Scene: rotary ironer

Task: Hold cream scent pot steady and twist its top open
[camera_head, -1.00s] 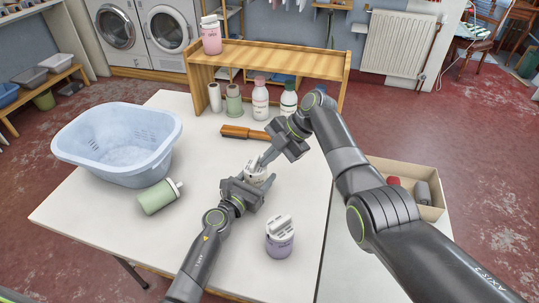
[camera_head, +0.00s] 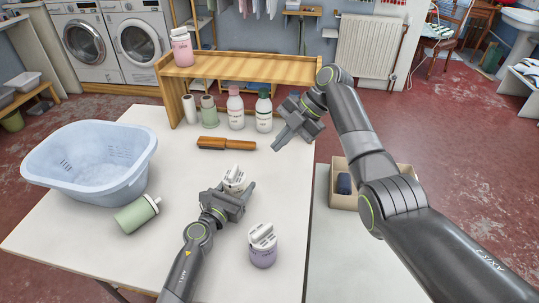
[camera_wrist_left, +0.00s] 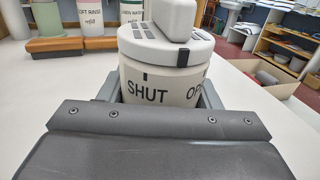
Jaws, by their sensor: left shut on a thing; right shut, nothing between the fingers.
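The cream scent pot (camera_head: 234,176) stands upright on the white table, with a pale lid that has a raised grip. My left gripper (camera_head: 232,190) is shut around its body. In the left wrist view the pot (camera_wrist_left: 160,88) reads "SHUT" and part of "OP". The lid (camera_wrist_left: 165,45) sits on the pot, its dark tab to the right of the tick above "SHUT", between the two words. My right gripper (camera_head: 280,141) is shut and empty, apart from the pot, up and to its right. The pot's far side is hidden.
A lilac pot (camera_head: 262,248) stands right of my left arm. A green bottle (camera_head: 134,215) lies by the blue basin (camera_head: 92,165). A box (camera_head: 342,195) sits at right.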

